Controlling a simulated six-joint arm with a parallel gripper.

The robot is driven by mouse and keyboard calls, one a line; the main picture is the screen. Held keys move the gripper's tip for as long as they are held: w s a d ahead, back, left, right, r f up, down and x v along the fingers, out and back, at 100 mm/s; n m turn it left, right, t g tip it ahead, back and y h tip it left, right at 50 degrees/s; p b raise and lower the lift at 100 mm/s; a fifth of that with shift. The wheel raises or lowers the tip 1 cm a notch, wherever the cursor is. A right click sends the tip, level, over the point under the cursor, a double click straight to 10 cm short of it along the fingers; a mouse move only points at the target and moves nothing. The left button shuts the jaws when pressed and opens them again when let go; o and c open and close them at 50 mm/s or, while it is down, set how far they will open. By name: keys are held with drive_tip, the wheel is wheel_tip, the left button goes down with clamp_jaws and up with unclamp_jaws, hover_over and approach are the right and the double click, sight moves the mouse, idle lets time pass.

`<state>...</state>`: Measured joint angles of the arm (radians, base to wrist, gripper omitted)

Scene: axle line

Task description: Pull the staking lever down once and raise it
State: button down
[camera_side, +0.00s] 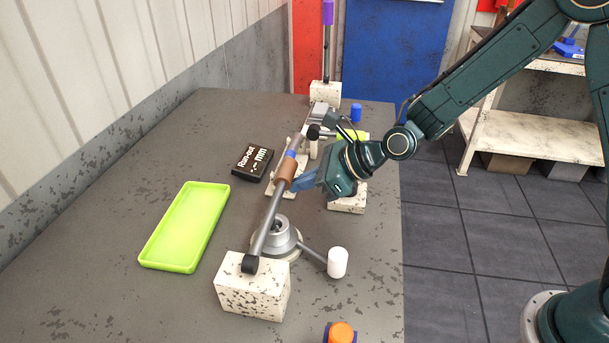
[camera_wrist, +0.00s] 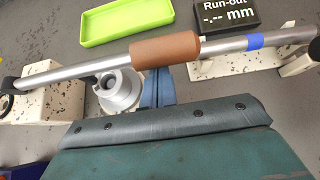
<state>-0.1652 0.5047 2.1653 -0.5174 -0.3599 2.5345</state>
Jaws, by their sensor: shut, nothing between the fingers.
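An upright grey lever with a purple grip (camera_side: 328,12) rises from a speckled white block (camera_side: 325,93) at the back of the table; it looks like the staking lever. Its top is cut off by the side view, and it is out of the wrist view. My gripper (camera_side: 301,184) is well in front of it, low over the table. Its blue fingers (camera_wrist: 157,90) are shut and empty, next to the brown sleeve (camera_side: 287,170) on a long grey shaft (camera_side: 268,220). The sleeve (camera_wrist: 165,50) also shows in the wrist view; whether the fingertips touch it I cannot tell.
The shaft spans speckled blocks, including a near one (camera_side: 252,287). A grey hub (camera_side: 280,236) with a white-knobbed arm (camera_side: 337,262) stands beside it. A green tray (camera_side: 185,228) and black run-out display (camera_side: 252,163) lie left. An orange-topped part (camera_side: 341,333) is at the front edge.

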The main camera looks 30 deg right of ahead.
drive_tip(key=shift+a+r+n+t+h, duration=0.1)
drive_tip(key=shift+r+n+t+h, duration=0.2)
drive_tip(key=shift+r, duration=0.85)
drive_tip(key=s+a+r+n+t+h, duration=0.1)
drive_tip(key=s+a+r, duration=0.2)
drive_tip(key=r, duration=0.3)
drive_tip(key=s+a+r+n+t+h, duration=0.1)
drive_tip(key=s+a+r+n+t, duration=0.1)
drive_tip(key=s+a+r, duration=0.2)
drive_tip(key=s+a+r+n+t+h, duration=0.1)
drive_tip(key=s+a+r+n+t, duration=0.1)
drive_tip(key=r, duration=0.6)
drive_tip(key=shift+s+a, duration=0.8)
drive_tip(key=shift+s, duration=0.05)
drive_tip(key=shift+r, duration=0.2)
wheel_tip(320, 180, up, 20)
drive_tip(key=shift+w+f, duration=0.1)
